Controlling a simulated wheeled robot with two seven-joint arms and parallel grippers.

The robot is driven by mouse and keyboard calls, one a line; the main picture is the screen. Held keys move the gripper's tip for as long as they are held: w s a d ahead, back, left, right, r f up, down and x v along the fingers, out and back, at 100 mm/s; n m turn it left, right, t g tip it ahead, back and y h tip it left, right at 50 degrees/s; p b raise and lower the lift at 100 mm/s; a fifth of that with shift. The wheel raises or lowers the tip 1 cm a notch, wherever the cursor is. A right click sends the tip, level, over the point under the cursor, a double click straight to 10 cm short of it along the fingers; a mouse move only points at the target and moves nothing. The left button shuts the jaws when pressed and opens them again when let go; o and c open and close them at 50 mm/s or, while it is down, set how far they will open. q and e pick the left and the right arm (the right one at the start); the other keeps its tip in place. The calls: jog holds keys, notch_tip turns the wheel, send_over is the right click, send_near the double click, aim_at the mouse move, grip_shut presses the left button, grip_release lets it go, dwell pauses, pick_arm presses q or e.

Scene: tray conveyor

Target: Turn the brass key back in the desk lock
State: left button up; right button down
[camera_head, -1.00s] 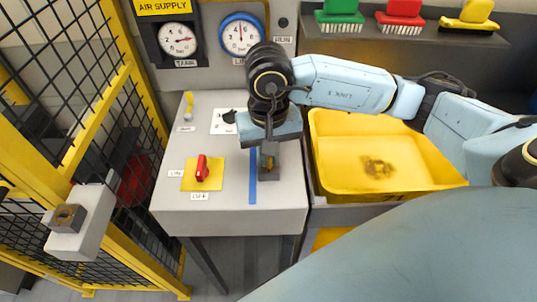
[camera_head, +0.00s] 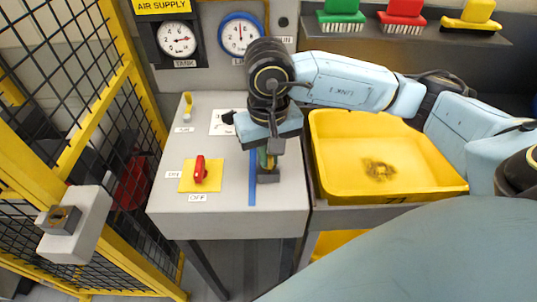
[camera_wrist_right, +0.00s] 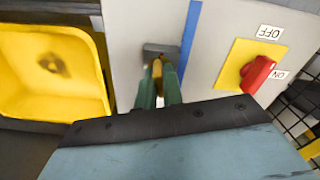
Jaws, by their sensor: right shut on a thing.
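My right gripper (camera_head: 267,163) points down over the desk top near its right edge and is shut on the brass key. In the right wrist view, the key (camera_wrist_right: 157,70) shows as a small yellow-brown piece between the green fingers (camera_wrist_right: 158,88). The key stands at the dark grey lock block (camera_head: 268,177), which also shows in the wrist view (camera_wrist_right: 160,48). The fingers hide most of the key, so its exact angle cannot be told. My left gripper is not in view.
A blue stripe (camera_head: 252,185) runs beside the lock. A red switch (camera_head: 200,170) on a yellow plate sits to its left. A yellow bin (camera_head: 420,190) stands close on the right. Gauges (camera_head: 240,36) hang behind. A yellow mesh fence (camera_head: 130,90) bounds the left.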

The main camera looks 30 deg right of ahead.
jog(key=shift+n+b, duration=1)
jog(key=shift+b, duration=0.25)
jog(key=shift+n+b, duration=1.4)
jog(key=shift+b, duration=0.35)
